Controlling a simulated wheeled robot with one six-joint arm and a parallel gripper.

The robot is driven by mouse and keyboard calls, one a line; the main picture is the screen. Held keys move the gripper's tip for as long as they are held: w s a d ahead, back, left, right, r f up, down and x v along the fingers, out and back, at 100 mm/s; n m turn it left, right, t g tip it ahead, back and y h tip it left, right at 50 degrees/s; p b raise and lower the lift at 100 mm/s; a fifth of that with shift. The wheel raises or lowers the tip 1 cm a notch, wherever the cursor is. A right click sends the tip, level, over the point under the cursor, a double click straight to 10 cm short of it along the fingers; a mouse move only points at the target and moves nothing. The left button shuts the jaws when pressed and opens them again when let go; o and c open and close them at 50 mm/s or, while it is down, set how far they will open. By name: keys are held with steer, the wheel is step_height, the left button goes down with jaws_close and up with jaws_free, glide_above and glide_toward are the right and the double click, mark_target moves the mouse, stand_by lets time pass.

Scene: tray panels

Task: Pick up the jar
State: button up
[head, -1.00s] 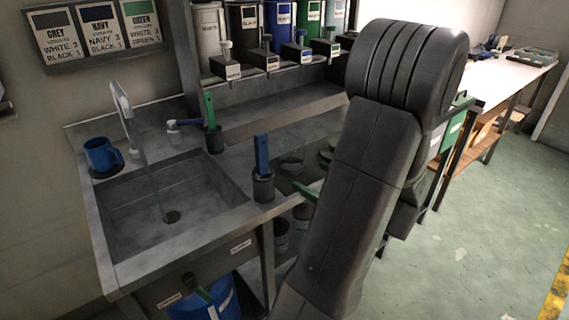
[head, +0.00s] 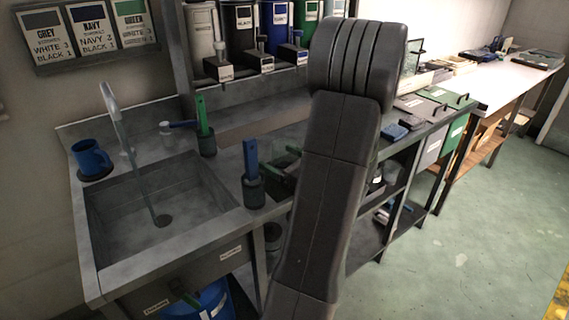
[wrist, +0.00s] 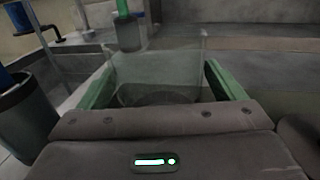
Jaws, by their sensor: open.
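A clear glass jar (wrist: 160,68) stands upright on the grey counter in the wrist view. It is faint and see-through, and its lower part is partly hidden behind my gripper body. My gripper (wrist: 162,88) is open, with one green finger on each side of the jar. I cannot tell whether either finger touches the glass. In the head view, my gripper (head: 284,172) shows only in part behind my arm, low over the counter, and the jar is hard to make out there.
A dark pot with a blue-handled tool (head: 253,186) stands close left of my gripper; the pot also shows in the wrist view (wrist: 22,115). A green-handled tool (head: 203,118) stands behind. The sink (head: 155,205) and blue mug (head: 91,158) are further left.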

steer(key=shift+w+a, duration=0.15)
steer(key=shift+a, duration=0.1)
steer(key=c, duration=1.2)
steer(key=shift+c, duration=0.2)
steer(key=shift+r, duration=0.15)
